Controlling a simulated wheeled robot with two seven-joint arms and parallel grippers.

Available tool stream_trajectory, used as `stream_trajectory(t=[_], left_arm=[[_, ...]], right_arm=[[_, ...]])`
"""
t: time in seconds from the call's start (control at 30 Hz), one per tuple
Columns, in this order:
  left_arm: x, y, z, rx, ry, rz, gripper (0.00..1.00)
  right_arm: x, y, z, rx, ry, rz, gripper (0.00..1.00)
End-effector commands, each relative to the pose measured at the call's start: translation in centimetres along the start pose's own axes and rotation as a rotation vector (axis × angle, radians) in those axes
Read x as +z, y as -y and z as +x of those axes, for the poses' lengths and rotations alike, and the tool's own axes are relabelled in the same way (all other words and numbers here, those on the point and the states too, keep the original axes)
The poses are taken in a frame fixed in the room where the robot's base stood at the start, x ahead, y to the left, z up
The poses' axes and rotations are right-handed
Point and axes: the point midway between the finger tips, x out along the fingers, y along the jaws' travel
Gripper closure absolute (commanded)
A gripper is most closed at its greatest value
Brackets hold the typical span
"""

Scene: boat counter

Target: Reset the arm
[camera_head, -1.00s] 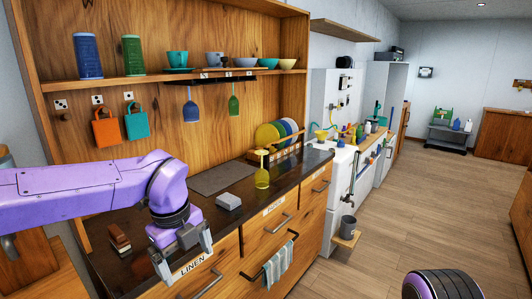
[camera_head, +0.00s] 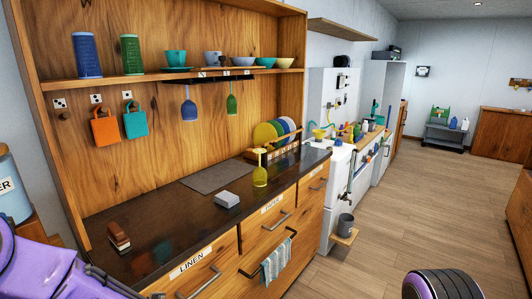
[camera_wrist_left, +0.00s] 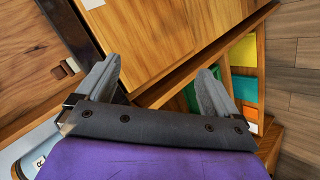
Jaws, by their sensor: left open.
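My left arm is drawn in at the lower left of the head view, where only a purple part of it shows and its gripper is out of frame. In the left wrist view my left gripper (camera_wrist_left: 160,92) has its two grey fingers wide apart with nothing between them. Wooden cabinet panels (camera_wrist_left: 150,35) show beyond the fingers. My right gripper is in neither view.
The dark counter (camera_head: 170,213) holds a yellow upside-down glass (camera_head: 260,174), a grey block (camera_head: 227,199), a brown block (camera_head: 118,237) and a plate rack (camera_head: 275,150). Drawers (camera_head: 265,235) with a towel (camera_head: 276,262) lie below. Open floor (camera_head: 420,185) lies to the right.

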Motion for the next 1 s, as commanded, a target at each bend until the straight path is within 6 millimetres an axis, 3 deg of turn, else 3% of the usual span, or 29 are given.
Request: stream_trajectory(t=[0.03,0.2,0.3,0.43,0.5,0.6,1.0], left_arm=[[0.2,3.9,0.7,0.001,0.036,0.209,0.05],[-0.3,16.6,0.7,-0.031,0.222,0.804,0.05],[-1.9,23.6,-0.7,-0.093,0.333,1.028,0.05],[-4.9,30.1,-2.4,-0.202,0.401,1.177,0.05],[-6.0,32.2,-2.9,-0.249,0.41,1.218,0.05],[-6.6,33.8,-3.4,-0.28,0.428,1.237,0.05],[-6.5,34.0,-3.4,-0.284,0.428,1.233,0.05]], right_arm=[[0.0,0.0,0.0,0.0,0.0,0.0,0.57],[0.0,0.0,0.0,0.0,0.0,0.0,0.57],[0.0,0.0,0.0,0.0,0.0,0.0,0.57],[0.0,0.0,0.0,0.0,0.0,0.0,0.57],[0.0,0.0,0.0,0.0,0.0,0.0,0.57],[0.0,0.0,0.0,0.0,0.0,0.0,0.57],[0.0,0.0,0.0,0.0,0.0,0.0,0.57]])
